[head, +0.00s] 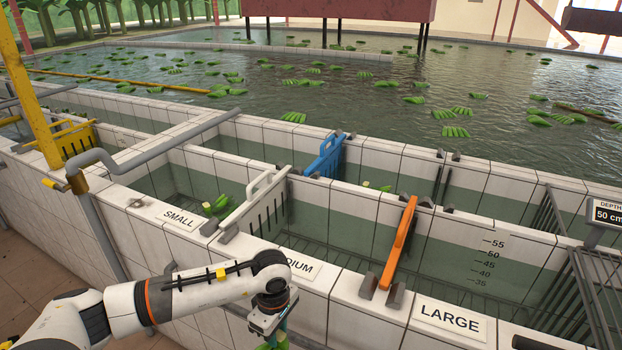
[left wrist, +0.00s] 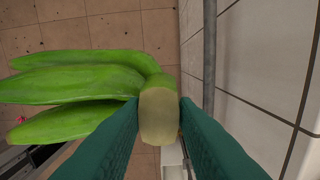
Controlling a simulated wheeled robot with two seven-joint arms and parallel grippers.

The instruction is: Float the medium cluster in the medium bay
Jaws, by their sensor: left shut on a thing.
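My left gripper (head: 273,334) hangs low in front of the tiled wall, outside the bays, below the MEDIUM sign (head: 303,265). In the left wrist view its teal fingers (left wrist: 160,125) are shut on the pale cut crown of a green banana cluster (left wrist: 75,88). The fruit points left, over the brown floor. In the head view only a bit of the cluster shows at the bottom edge. The medium bay (head: 310,222) lies behind the sign, between a white gate (head: 258,205) and an orange gate (head: 399,243), and holds water. My right gripper is out of view.
A green cluster (head: 216,206) floats in the small bay beside the white gate. A blue gate (head: 325,156) stands behind. The tiled front wall (head: 357,318) lies between my gripper and the bays. A wire rack (head: 570,290) and depth display (head: 607,213) are at right.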

